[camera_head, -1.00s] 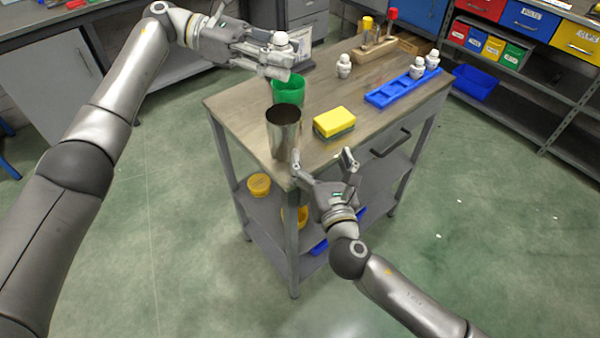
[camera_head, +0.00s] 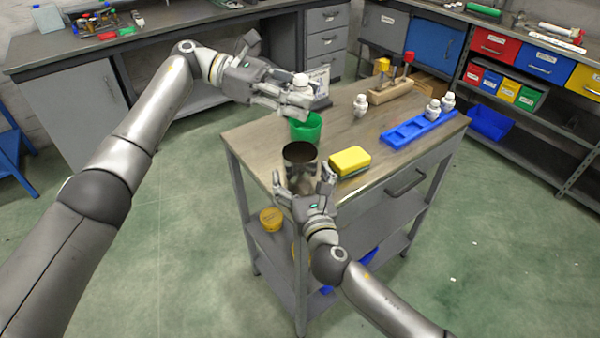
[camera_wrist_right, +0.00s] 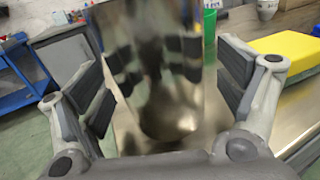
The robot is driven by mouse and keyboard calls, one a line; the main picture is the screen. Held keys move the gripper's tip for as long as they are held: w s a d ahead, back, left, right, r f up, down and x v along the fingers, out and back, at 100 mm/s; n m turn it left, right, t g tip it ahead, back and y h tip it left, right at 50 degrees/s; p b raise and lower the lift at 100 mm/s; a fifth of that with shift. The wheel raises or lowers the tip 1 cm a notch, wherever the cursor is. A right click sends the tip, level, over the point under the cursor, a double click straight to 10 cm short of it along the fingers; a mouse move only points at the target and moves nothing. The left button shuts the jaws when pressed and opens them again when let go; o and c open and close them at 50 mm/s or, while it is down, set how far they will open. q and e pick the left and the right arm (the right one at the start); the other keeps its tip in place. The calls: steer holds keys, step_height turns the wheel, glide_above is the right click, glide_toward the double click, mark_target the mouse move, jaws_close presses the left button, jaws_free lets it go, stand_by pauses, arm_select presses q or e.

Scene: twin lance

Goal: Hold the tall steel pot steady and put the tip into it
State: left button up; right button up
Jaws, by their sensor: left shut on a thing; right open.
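The tall steel pot (camera_head: 299,158) stands near the front corner of the wooden-topped cart. It fills the middle of the right wrist view (camera_wrist_right: 165,75). My right gripper (camera_head: 303,180) is open, with one finger on each side of the pot; in the wrist view (camera_wrist_right: 168,90) gaps show between pads and wall. My left gripper (camera_head: 298,99) is shut on a white rounded tip (camera_head: 301,80), held in the air above and behind the pot, over the green cup. The tip's lower part is hidden by the fingers.
The green cup (camera_head: 306,128) stands just behind the pot. A yellow sponge (camera_head: 350,160) lies close to its right. A blue rack (camera_head: 420,129) holds white pieces, and another white piece (camera_head: 360,105) stands alone. A wooden block (camera_head: 391,92) with upright tools is at the back.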

steer(key=shift+x, duration=0.75)
steer(key=shift+c, duration=0.3)
steer(key=c, duration=1.1)
